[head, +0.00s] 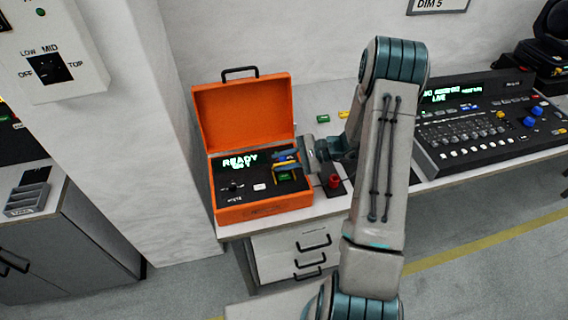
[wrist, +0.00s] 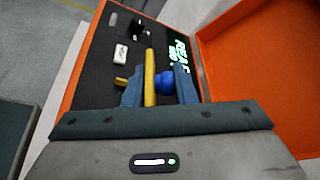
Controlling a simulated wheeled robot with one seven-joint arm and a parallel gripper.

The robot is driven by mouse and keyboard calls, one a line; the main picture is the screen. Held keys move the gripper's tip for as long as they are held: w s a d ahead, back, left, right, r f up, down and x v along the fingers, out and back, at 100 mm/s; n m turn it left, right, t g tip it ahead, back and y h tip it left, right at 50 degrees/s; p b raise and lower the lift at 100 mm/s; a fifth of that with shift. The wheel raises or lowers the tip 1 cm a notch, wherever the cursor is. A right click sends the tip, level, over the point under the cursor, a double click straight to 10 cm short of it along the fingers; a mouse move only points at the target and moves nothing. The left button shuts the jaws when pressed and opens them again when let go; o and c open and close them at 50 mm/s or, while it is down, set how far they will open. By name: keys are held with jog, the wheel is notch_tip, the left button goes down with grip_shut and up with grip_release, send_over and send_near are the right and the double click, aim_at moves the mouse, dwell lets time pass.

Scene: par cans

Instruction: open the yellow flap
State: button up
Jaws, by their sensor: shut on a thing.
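The yellow flap (head: 291,172) is on the dark panel inside the open orange case, at the panel's right side, mostly hidden by my gripper in the head view. In the wrist view the yellow flap (wrist: 150,76) shows as a narrow upright strip between the two fingers. My gripper (head: 284,160) reaches in from the right and is low over the panel. In the wrist view my gripper (wrist: 158,92) has its fingers on both sides of the yellow strip, shut on it. A blue round knob (wrist: 165,82) lies right beside the strip. How far the flap is raised, I cannot tell.
The orange case (head: 265,213) stands on the counter with its lid up behind the panel. Its display (head: 240,161) reads READY. A red button (head: 334,181) is right of the case. A mixing console (head: 490,125) stands farther right. A wall pillar (head: 140,150) is at left.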

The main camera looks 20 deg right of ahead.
jog(key=w+m+g, duration=0.2)
jog(key=m, duration=0.1)
jog(key=shift+w+r+p, duration=0.25)
jog(key=shift+r+p, duration=0.1)
jog(key=shift+p, duration=0.05)
jog(key=shift+w+f+m+g, duration=0.25)
jog(key=shift+w+m+g, duration=0.65)
jog(key=shift+m, duration=0.4)
jog(key=o, duration=0.8)
jog(key=shift+f, duration=0.15)
jog(key=shift+s+d, duration=0.1)
jog(key=shift+d, duration=0.3)
jog(key=b+v, duration=0.3)
jog(key=v, duration=1)
jog(key=shift+r, duration=0.35)
